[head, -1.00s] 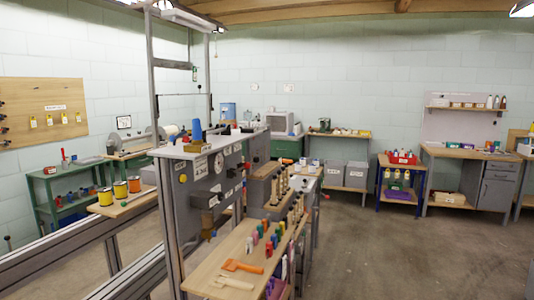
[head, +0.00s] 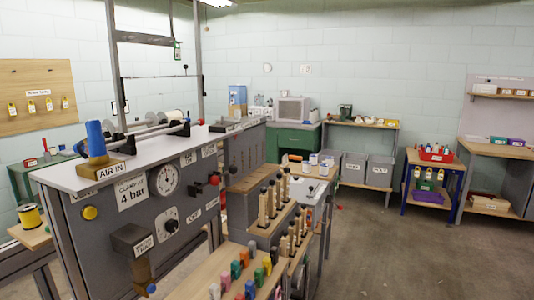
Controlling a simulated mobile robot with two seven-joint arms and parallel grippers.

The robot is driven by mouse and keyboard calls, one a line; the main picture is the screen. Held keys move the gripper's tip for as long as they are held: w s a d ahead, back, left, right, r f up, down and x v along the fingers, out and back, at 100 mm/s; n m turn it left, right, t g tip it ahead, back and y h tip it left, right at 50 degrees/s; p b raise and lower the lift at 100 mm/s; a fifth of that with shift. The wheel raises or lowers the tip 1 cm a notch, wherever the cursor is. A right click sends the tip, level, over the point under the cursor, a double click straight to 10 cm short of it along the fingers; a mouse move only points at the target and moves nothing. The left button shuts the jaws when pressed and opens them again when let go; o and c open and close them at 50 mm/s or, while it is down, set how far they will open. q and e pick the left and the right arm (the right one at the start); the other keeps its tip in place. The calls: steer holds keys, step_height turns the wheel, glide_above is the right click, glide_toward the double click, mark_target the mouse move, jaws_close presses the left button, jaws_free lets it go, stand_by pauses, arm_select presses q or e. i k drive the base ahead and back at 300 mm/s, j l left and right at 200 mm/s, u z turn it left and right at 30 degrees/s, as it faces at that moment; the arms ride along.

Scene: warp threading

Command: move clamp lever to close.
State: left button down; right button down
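A grey machine with a white top (head: 75,178) fills the left half of the head view. Its front panel carries a label about clamp air and 4 bar (head: 131,193) and a round gauge (head: 169,179). A blue-handled part (head: 96,138) stands upright on the top by an AIR IN label (head: 111,172). A dark box (head: 130,240) juts from the front, with a brown part ending in a blue tip (head: 151,288) hanging below it. I cannot tell for certain which part is the clamp lever. Neither of my grippers is in view.
A wooden shelf (head: 197,277) with coloured clips is in front of the machine, beside rows of wooden pegs (head: 263,208). A blue-framed table (head: 433,168) and grey bins (head: 379,169) stand behind. The floor (head: 400,245) at right is clear.

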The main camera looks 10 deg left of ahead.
mark_target(233, 169)
steer(key=i+l+z, duration=0.1)
steer(key=i, duration=0.45)
steer(key=i+l+z, duration=0.1)
steer(key=i, duration=0.5)
